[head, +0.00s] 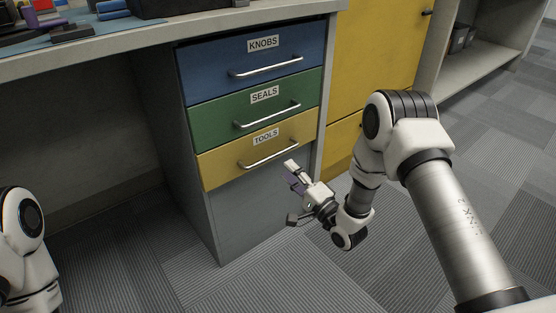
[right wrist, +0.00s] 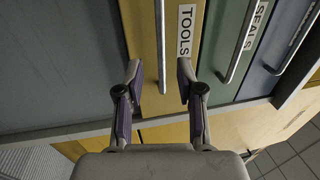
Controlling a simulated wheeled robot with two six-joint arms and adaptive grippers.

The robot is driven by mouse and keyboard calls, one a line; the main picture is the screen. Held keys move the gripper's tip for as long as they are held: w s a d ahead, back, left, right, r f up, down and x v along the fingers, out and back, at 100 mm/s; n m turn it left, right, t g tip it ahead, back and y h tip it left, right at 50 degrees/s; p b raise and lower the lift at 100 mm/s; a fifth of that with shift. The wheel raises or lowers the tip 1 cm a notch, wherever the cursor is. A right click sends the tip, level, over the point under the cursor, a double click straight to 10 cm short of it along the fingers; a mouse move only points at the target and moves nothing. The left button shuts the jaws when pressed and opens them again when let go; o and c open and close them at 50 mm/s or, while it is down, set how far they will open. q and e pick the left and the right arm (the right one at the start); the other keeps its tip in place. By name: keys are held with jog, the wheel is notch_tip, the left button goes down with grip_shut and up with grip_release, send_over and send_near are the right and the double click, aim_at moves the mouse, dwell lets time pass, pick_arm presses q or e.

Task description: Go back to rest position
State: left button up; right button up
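My right gripper (head: 292,190) is open and empty, low in front of the drawer cabinet. In the right wrist view my right gripper (right wrist: 159,80) has its two fingers spread, with the metal handle (right wrist: 161,45) of the yellow TOOLS drawer (right wrist: 144,40) lying between them in the picture, touching neither finger. In the head view the TOOLS drawer (head: 222,167) looks shut, below the green SEALS drawer (head: 215,117) and the blue KNOBS drawer (head: 210,70), which also look shut. Only a link of my left arm (head: 22,240) shows at the left edge; its gripper is out of view.
A workbench top (head: 150,38) with assorted items runs above the drawers. A yellow cabinet (head: 378,55) stands to the right, then an open shelf (head: 480,62). The carpeted floor (head: 380,275) is clear around my right arm.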

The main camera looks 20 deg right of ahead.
jog(key=v, duration=0.4)
